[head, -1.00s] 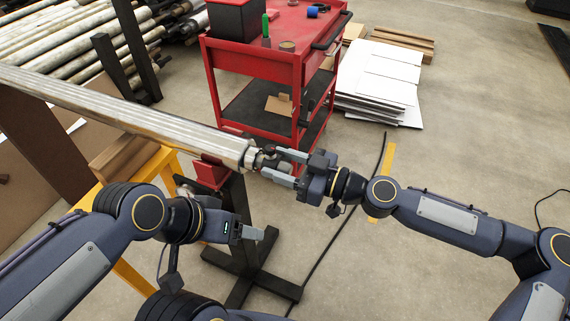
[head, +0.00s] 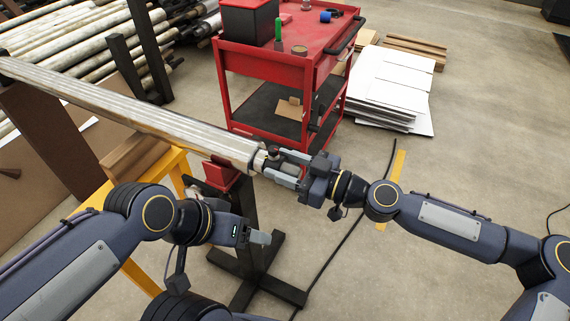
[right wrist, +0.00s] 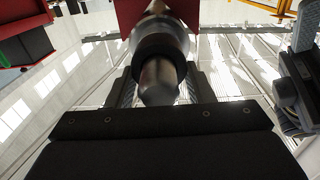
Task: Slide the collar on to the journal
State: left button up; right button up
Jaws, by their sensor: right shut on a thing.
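A long metal roller (head: 150,117) runs from the upper left to the middle in the head view. My right gripper (head: 279,164) is at its right end, with its fingers on either side of a dark collar (head: 267,161). In the right wrist view the collar (right wrist: 160,38) is a dark ring between the fingers, and the round-ended journal (right wrist: 159,82) shows through it towards the camera. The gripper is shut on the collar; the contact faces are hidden. My left gripper (head: 258,237) is below the roller, apart from it; its finger gap is not clear.
A dark stand (head: 256,262) with a red top supports the roller near its right end. A yellow trestle (head: 178,168) is to its left. A red cart (head: 285,60) stands behind. White sheets (head: 390,90) lie at the back right.

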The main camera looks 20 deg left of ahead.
jog(key=shift+a, duration=0.1)
dwell(0.3)
jog(key=o, duration=1)
